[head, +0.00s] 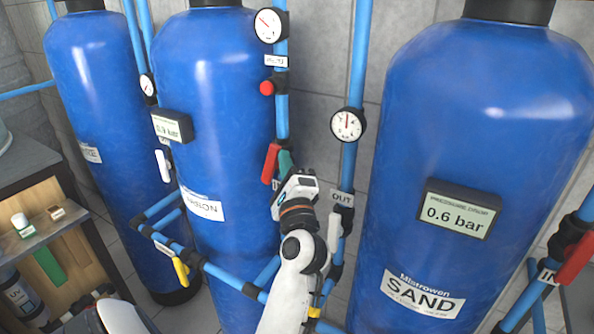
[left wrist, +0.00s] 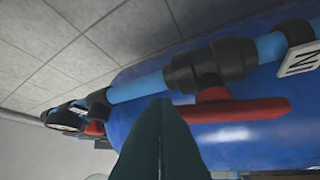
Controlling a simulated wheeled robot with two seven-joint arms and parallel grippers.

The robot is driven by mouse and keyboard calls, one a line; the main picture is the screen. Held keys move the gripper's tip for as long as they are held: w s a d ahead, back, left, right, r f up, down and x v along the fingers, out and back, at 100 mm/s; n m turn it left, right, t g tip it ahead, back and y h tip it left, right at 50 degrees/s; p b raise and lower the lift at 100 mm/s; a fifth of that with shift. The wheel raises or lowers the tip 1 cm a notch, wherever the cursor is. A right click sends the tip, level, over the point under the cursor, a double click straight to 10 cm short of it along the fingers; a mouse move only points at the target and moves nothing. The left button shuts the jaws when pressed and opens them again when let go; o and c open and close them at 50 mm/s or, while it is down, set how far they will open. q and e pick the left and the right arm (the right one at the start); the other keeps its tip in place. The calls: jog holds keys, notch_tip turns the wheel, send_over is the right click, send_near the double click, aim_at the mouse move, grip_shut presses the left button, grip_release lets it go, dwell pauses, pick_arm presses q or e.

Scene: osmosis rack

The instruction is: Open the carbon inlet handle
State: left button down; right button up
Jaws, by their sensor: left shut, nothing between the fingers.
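The carbon inlet handle is a red lever (head: 270,163) on the blue vertical pipe in front of the middle blue tank (head: 225,100). In the left wrist view the red lever (left wrist: 235,110) hangs from a black valve body (left wrist: 211,64) and lies roughly alongside the pipe, beside an IN label (left wrist: 300,60). My left gripper (head: 285,160) is at the valve, just right of the lever. My right gripper is not in view.
The sand tank (head: 470,130) stands at the right, with another red handle (head: 576,258) on its pipe. A gauge (head: 348,124) and an OUT label (head: 342,197) sit on the neighbouring pipe. Low blue pipes carry a yellow handle (head: 181,271). A wooden cabinet (head: 50,210) stands left.

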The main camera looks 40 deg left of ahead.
pick_arm(q)
jog(key=shift+s+a+r, duration=0.1)
jog(key=shift+a+r, duration=0.45)
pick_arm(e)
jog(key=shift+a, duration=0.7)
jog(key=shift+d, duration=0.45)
